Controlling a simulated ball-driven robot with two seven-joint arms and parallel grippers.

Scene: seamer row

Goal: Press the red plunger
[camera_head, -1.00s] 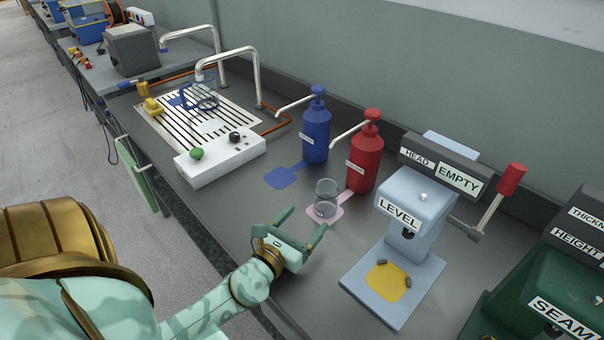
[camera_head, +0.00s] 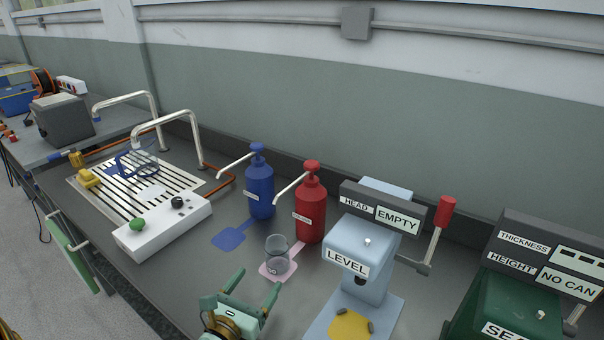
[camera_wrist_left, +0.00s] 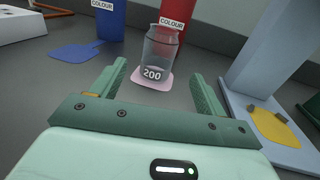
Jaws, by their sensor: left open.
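The red plunger is the head (camera_head: 312,167) on top of the red bottle (camera_head: 311,212), with a pale spout reaching left. A clear glass beaker (camera_head: 277,256) stands on the pink pad (camera_head: 292,267) in front of the red bottle. In the left wrist view the beaker (camera_wrist_left: 160,56) is marked 200, with the red bottle (camera_wrist_left: 178,12) behind it and its head out of view. My left gripper (camera_head: 246,291) is open and empty, in front of the beaker and apart from it. The wrist view shows its two fingers (camera_wrist_left: 161,82) spread. My right gripper is not in view.
A blue pump bottle (camera_head: 260,190) stands left of the red one, with a blue pad (camera_head: 229,239). The pale blue LEVEL machine (camera_head: 362,262) with a red-handled lever (camera_head: 445,212) stands close on the right. A white box (camera_head: 163,226) and slatted drain are left.

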